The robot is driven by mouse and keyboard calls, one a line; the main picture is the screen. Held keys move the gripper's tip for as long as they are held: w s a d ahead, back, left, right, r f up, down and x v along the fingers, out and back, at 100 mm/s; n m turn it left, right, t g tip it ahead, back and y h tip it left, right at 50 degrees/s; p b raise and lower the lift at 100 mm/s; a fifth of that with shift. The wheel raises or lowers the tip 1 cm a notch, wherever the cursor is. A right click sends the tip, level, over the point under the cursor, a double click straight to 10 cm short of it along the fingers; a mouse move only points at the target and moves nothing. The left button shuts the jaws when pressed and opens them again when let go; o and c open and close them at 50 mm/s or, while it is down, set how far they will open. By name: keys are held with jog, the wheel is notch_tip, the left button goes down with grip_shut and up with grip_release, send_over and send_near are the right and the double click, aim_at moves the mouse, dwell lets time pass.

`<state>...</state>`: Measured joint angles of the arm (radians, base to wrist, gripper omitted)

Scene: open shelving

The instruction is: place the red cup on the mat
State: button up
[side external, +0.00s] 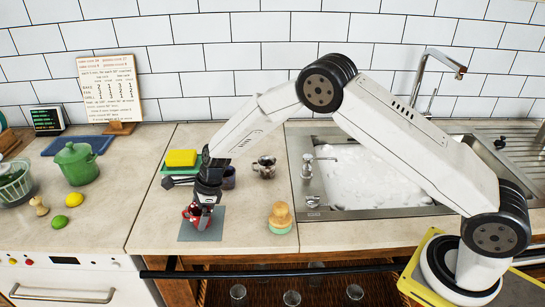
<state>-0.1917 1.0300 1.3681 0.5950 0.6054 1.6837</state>
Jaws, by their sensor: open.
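The red cup (191,216), with a white pattern, is on or just above the grey mat (212,229), towards its upper left part. My gripper (203,207) points down right at the cup and is open. Its fingers overlap the cup in this view and hide part of it. I cannot tell whether the fingers touch the cup, or whether its base rests flat on the mat.
A dark mug (228,178) stands close behind my gripper, and a patterned mug (265,167) is farther right. A yellow sponge (181,158) lies at the back. A tan-and-green stacked item (280,217) stands right of the mat. The sink (300,170) is beyond it.

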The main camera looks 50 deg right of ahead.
jog(key=v, duration=1.1)
jog(key=shift+r, duration=0.2)
jog(key=shift+s+d, duration=0.1)
jog(key=shift+d, duration=0.05)
jog(key=s+d+n+h, duration=0.1)
jog(key=s+d+n, duration=0.3)
jog(key=s+n, duration=0.3)
jog(key=s+d+r+n+h, duration=0.1)
jog(key=s+d+n, duration=0.3)
jog(key=s+n, duration=0.4)
jog(key=s+d+r+n+t+h, duration=0.1)
jog(key=s+d+n+h, duration=0.1)
jog(key=s+d+n, duration=0.2)
jog(key=s+n, duration=0.3)
jog(key=s, duration=0.3)
jog(key=shift+s+d+r, duration=0.25)
jog(key=shift+s, duration=0.15)
